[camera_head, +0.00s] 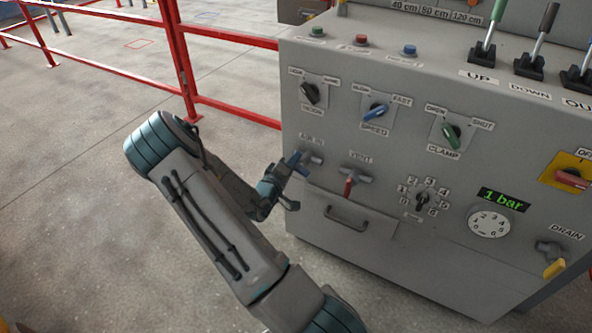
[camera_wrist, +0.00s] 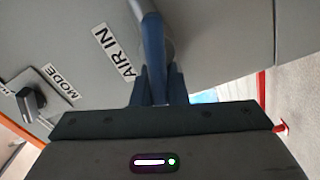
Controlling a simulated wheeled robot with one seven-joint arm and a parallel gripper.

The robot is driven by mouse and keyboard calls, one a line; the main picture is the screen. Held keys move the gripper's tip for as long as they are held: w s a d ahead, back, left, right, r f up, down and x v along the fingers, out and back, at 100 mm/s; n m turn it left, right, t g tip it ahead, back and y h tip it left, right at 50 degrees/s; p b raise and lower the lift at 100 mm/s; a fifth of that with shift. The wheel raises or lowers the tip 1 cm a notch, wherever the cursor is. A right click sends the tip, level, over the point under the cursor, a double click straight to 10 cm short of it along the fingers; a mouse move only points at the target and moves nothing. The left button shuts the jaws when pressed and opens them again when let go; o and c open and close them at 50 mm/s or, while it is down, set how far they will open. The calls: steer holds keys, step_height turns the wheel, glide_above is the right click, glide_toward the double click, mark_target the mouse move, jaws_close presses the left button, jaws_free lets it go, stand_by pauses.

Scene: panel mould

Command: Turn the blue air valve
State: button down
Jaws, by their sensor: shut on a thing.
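The blue air valve handle (camera_head: 293,160) sits below the "AIR IN" label on the front of the grey panel, mounted on a grey metal valve body (camera_head: 313,158). My gripper (camera_head: 290,178) is at the valve, reaching in from the left. In the wrist view the blue handle (camera_wrist: 154,50) runs down between the two fingers of my gripper (camera_wrist: 160,88), which are shut on it. The "AIR IN" label (camera_wrist: 114,52) shows beside it. The fingertips are partly hidden in the head view.
Right of it is the red-handled vent valve (camera_head: 348,186). Above are the mode knob (camera_head: 310,93) and blue speed knob (camera_head: 376,112). A drawer-like handle (camera_head: 346,218) is below. A display (camera_head: 503,199) reads 1 bar. Red railing (camera_head: 185,75) stands behind; open floor lies left.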

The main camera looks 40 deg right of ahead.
steer(key=shift+s, duration=0.1)
steer(key=shift+f+n+p, duration=0.15)
steer(key=shift+n+p, duration=0.4)
steer(key=shift+n, duration=0.15)
steer(key=shift+f+n, duration=0.35)
steer(key=shift+n, duration=0.75)
steer(key=c, duration=1.4)
jaws_free()
steer(key=shift+c, duration=0.2)
steer(key=shift+a, duration=0.1)
